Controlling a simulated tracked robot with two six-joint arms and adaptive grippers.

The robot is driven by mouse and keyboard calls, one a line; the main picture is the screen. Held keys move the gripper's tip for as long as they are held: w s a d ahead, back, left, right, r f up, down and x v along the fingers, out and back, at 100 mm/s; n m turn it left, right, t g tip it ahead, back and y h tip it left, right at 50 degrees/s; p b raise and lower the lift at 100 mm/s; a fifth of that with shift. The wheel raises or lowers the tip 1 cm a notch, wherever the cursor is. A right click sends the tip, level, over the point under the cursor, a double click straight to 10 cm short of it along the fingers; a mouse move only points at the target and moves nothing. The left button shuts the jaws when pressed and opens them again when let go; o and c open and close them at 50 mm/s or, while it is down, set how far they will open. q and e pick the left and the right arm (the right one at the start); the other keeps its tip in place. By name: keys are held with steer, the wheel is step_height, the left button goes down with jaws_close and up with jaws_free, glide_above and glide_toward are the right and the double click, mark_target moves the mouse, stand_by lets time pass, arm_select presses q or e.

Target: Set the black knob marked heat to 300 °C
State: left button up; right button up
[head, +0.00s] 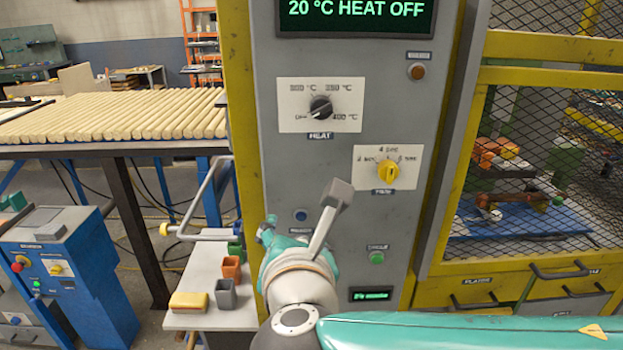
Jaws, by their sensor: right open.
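The black heat knob (320,107) sits on a pale plate (290,97) high on the grey control panel. Its pointer aims down-left at the OFF mark. The 300 °C mark is at the plate's upper left, 350 °C at the upper right, 400 °C at the lower right. The display (355,14) above reads "20 °C HEAT OFF". My right gripper (335,200) is open and empty, below the knob and apart from it in the picture. One grey finger shows clearly; the other is hard to make out. My left gripper is out of view.
A yellow knob (388,172) with its own plate sits below right of the heat knob. A brown button (417,72), a blue button (301,215) and a green button (376,258) are on the panel. A small shelf (190,321) with blocks stands at lower left.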

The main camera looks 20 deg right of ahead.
mark_target(320, 115)
steer(key=s+d+r+t+h, duration=0.1)
steer(key=s+d+r+t, duration=0.1)
steer(key=r, duration=0.4)
steer(key=s+d+r+t+h, duration=0.1)
steer(key=s+r+t, duration=0.1)
steer(key=r, duration=0.5)
steer(key=p+x, duration=0.1)
steer(key=x, duration=0.4)
steer(key=f+p+x, duration=0.1)
steer(key=x, duration=0.5)
steer(key=p+x, duration=0.2)
steer(key=x, duration=0.3)
steer(key=shift+w+f, duration=0.15)
steer(key=shift+w, duration=0.3)
